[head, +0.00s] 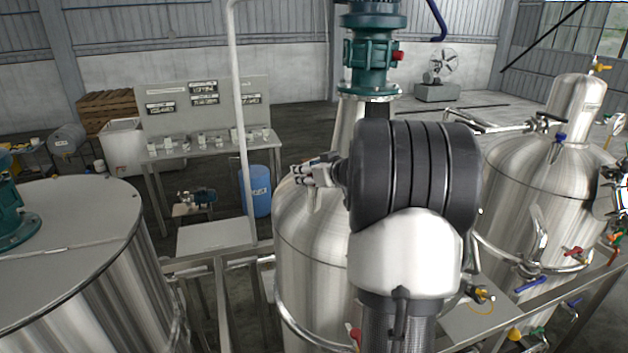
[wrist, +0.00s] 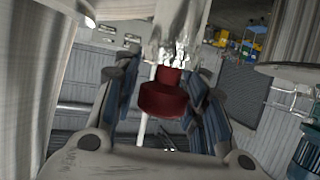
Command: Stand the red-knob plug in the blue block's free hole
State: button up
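My gripper (head: 303,172) points left in the head view, in front of the middle steel tank. In the wrist view its two blue-padded fingers (wrist: 165,100) stand on either side of the red knob (wrist: 163,98) and appear closed on it. A shiny metal piece (wrist: 180,35) extends from the knob towards the top of that view, which looks upside down; it seems to be the plug's body. In the head view the plug is too small and cluttered to make out clearly. I cannot pick out the blue block or its free hole in either view.
The middle steel tank (head: 300,240) stands under my arm, with a green motor (head: 370,65) above it. Other tanks stand left (head: 70,270) and right (head: 540,200). A pale vertical pipe (head: 241,130) rises near my gripper. A bench (head: 205,147) and blue barrel (head: 257,192) stand behind.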

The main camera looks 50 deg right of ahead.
jog(key=shift+w+d+f, duration=0.1)
jog(key=shift+w+f, duration=0.15)
jog(key=shift+w, duration=0.3)
jog(key=shift+s, duration=0.1)
jog(key=shift+r, duration=0.1)
jog(key=shift+c, duration=0.6)
grip_shut()
